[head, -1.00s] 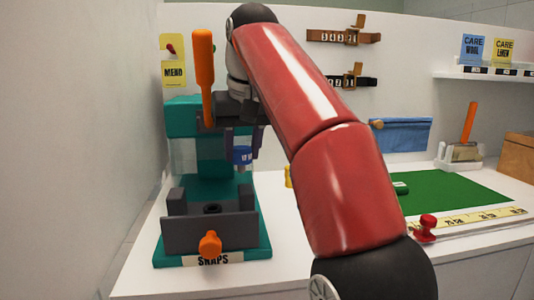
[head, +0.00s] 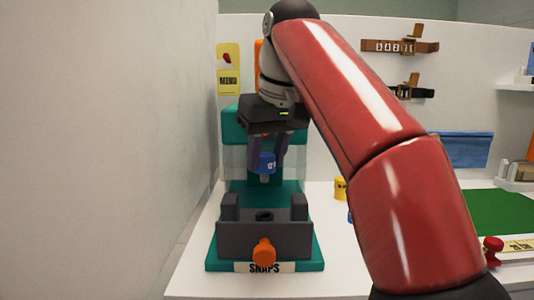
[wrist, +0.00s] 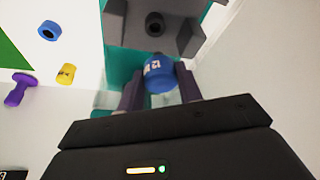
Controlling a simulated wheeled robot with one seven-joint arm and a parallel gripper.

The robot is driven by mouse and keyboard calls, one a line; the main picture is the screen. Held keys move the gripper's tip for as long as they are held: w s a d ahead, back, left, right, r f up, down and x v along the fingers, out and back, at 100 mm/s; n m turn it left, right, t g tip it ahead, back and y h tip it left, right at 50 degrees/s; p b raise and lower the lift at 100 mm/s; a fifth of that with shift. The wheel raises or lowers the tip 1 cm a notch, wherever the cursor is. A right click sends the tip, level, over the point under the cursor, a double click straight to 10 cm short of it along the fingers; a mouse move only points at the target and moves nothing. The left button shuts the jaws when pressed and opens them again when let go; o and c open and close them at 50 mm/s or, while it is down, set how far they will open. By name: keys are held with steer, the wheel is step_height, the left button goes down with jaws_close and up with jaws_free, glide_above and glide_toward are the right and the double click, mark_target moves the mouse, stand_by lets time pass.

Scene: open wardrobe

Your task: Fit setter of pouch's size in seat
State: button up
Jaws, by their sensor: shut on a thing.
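My gripper (head: 268,150) is shut on a blue setter (head: 266,161), with a finger on each side of it. The setter has a white label, which seems to read 12 in the wrist view (wrist: 160,76). The seat is a dark round ring (head: 264,216) in the grey block of the teal SNAPS press (head: 225,247). The setter hangs above the seat, apart from it, nearly in line in the head view. The wrist view also shows the seat (wrist: 155,24), open and empty-looking. A blue pouch (head: 467,148) hangs on the back wall, partly behind my arm.
An orange knob (head: 264,252) sticks out of the press front, and an orange lever (head: 258,62) rises behind my gripper. A yellow setter (wrist: 65,74), another blue piece (wrist: 48,28) and a purple piece (wrist: 20,90) stand beside the press. A wall is close on the left.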

mark_target(270, 169)
steer(key=shift+f+b, duration=2.05)
steer(key=shift+f, duration=0.6)
steer(key=shift+p, duration=0.7)
steer(key=shift+f+b, duration=1.15)
steer(key=shift+f, duration=0.45)
steer(key=o, duration=1.1)
steer(key=shift+o, duration=0.2)
steer(key=p+v, duration=0.3)
steer(key=v, duration=0.5)
steer(key=shift+f, duration=0.1)
